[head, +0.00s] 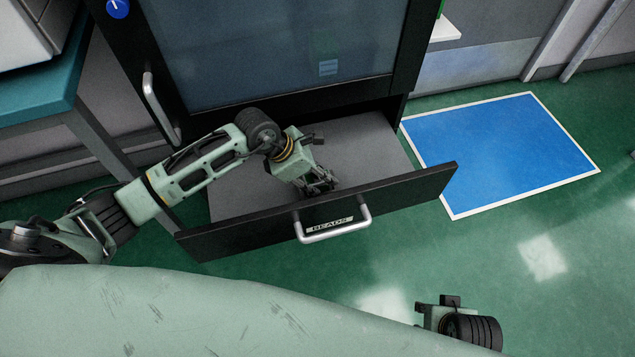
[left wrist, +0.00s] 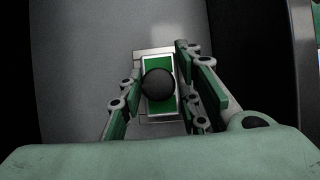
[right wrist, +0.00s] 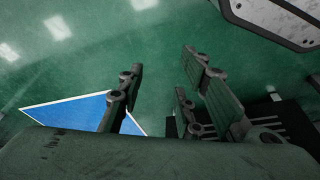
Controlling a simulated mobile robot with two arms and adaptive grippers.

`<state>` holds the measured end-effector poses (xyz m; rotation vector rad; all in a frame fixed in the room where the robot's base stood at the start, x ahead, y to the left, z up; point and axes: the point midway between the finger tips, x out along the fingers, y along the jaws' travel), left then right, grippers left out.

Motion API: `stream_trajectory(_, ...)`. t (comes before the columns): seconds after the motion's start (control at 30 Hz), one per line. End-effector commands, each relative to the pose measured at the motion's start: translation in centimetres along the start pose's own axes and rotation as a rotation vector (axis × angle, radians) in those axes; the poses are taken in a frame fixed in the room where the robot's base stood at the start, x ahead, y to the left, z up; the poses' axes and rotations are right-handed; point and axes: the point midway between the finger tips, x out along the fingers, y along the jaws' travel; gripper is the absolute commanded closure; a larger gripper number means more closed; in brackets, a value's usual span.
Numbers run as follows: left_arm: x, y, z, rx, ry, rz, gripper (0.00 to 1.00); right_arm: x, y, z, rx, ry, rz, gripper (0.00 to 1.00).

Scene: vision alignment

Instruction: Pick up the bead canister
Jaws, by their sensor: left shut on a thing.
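The bead canister (left wrist: 153,108) shows in the left wrist view as a pale rectangular body with a green top and a round black knob. It is in the open drawer labelled BEADS (head: 222,207). My left gripper (head: 322,186) reaches down into the drawer behind its front panel. In the left wrist view its fingers (left wrist: 157,88) stand on both sides of the canister, shut on it. In the head view the gripper and drawer front hide the canister. My right gripper (right wrist: 163,68) is open and empty, above the green floor.
The black cabinet (head: 290,50) with a glass door stands above the drawer. A teal-topped bench (head: 45,95) is at the left. A blue floor mat with a white border (head: 500,150) lies right of the drawer. The floor in front is clear.

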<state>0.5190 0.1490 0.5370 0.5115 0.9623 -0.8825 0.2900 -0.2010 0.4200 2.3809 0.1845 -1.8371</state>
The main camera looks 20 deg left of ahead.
Motion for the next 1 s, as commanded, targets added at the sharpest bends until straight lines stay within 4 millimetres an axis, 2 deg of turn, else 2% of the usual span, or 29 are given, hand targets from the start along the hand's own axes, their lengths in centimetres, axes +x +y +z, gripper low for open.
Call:
stream_trajectory(0.03,0.0,0.0,0.0,0.0,0.0,0.0,0.82,0.0,0.0,0.0,0.0,0.0,0.0,0.68)
stream_trajectory(0.23,0.0,0.0,0.0,0.0,0.0,0.0,0.99,0.0,0.0,0.0,0.0,0.0,0.0,0.68)
stream_trajectory(0.53,-0.2,0.0,0.1,0.0,-0.002,0.001,1.0,0.0,0.0,0.0,0.0,0.0,-0.001,0.68)
stream_trajectory(0.67,-0.8,0.1,0.5,0.001,-0.002,0.002,1.0,0.0,0.0,0.0,0.0,0.002,-0.001,0.68)
stream_trajectory(0.9,-4.1,0.1,2.4,0.004,-0.004,0.004,1.0,2.4,-0.1,0.9,-0.003,-0.014,-0.003,0.68)
stream_trajectory(1.0,-3.7,-0.4,5.0,0.005,-0.008,-0.001,1.0,2.8,-0.2,1.1,-0.003,-0.015,-0.003,0.68)
